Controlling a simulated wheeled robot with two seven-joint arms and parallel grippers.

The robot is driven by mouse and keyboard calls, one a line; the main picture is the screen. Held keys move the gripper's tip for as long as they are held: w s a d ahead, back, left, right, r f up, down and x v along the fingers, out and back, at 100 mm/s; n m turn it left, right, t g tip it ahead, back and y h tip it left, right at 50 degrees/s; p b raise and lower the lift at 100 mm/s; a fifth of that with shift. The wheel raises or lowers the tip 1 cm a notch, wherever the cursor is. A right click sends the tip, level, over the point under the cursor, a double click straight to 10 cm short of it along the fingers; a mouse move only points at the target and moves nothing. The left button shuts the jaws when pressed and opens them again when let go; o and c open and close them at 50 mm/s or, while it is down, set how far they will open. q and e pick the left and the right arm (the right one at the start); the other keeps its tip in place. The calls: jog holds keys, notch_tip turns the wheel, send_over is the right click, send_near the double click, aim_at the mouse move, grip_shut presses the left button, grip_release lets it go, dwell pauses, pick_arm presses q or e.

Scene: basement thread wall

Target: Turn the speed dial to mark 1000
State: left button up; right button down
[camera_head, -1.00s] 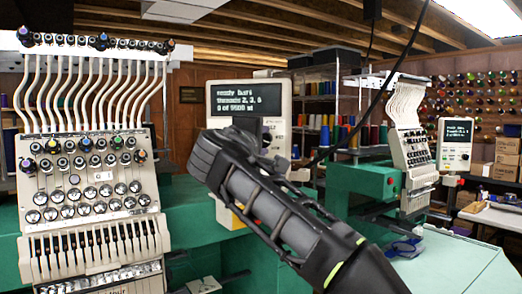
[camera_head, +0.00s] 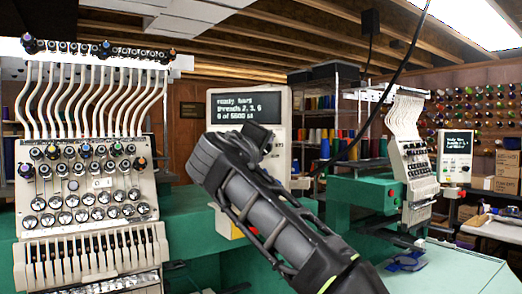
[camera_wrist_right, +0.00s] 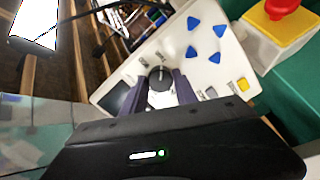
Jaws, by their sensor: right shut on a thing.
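The speed dial (camera_wrist_right: 160,77) is a round dark knob with a light pointer line on the white control panel (camera_wrist_right: 128,78). My right gripper (camera_wrist_right: 160,92) has its two fingers on either side of the dial and is shut on it. The numbers around the dial are too small to read. In the head view the panel (camera_head: 284,140) stands upright with a lit screen (camera_head: 244,107) above my right gripper. My right arm hides the dial and the panel's lower part there. My left gripper is in neither view.
Blue arrow buttons (camera_wrist_right: 215,57) and a small yellow button (camera_wrist_right: 243,85) sit beside the dial. A red stop button (camera_wrist_right: 281,8) on a yellow box is close by. A multi-needle thread head (camera_head: 85,190) stands at left, and a second green machine (camera_head: 365,190) at right.

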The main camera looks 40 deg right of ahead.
jog(key=shift+f, duration=0.1)
jog(key=c, duration=0.9)
grip_release()
jog(key=shift+c, duration=0.2)
jog(key=b+v, duration=0.1)
jog(key=v, duration=0.6)
jog(key=shift+s+a+b, duration=0.25)
jog(key=shift+a+b, duration=0.1)
jog(key=shift+b, duration=0.05)
